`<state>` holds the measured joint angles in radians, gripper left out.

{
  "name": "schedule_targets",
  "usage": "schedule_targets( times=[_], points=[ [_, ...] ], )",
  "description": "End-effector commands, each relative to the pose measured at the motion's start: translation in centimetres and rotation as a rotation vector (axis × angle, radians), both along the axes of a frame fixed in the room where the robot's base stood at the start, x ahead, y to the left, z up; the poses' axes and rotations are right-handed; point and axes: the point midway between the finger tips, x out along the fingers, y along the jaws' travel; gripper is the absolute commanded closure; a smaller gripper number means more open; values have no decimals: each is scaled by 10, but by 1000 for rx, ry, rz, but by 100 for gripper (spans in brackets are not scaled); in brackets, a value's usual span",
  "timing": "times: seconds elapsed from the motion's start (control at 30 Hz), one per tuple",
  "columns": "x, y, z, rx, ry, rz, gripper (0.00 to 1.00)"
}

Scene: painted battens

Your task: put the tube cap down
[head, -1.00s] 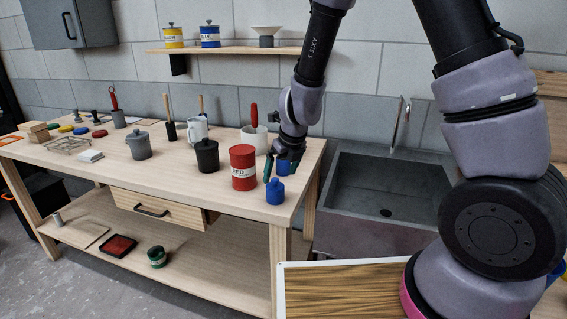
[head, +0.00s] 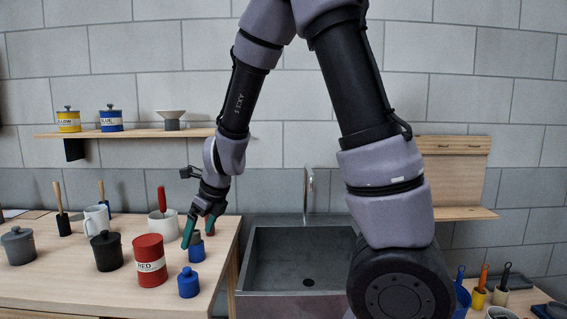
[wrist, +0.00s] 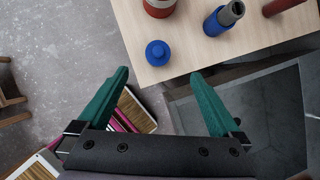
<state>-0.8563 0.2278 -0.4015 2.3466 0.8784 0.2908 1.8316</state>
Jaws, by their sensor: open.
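Two blue pieces stand near the right end of the bench. One is a short blue piece with a knob on top (head: 188,284), near the front edge; it also shows in the wrist view (wrist: 157,53). The other is a blue cylinder with a grey upper part (head: 196,253), behind it; the wrist view shows it too (wrist: 215,24). I cannot tell for sure which one is the tube cap. My gripper (head: 199,234) is open and empty above these pieces. In the wrist view its green fingers (wrist: 158,76) are wide apart, with the knobbed piece just past their tips.
A red tin (head: 149,262) and a dark lidded pot (head: 106,251) stand left of the blue pieces. A white mug (head: 97,221) and a pot with a red handle (head: 162,224) are behind. A grey sink (head: 262,262) lies right of the bench (head: 60,285).

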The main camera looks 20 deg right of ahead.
Motion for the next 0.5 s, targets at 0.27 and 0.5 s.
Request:
schedule_targets(
  times=[0.27, 0.5],
  points=[
    [-30, -78, 129, -125, -356, 672, 0],
    [-92, -154, 198, -520, -635, 1222, 0]
  ],
)
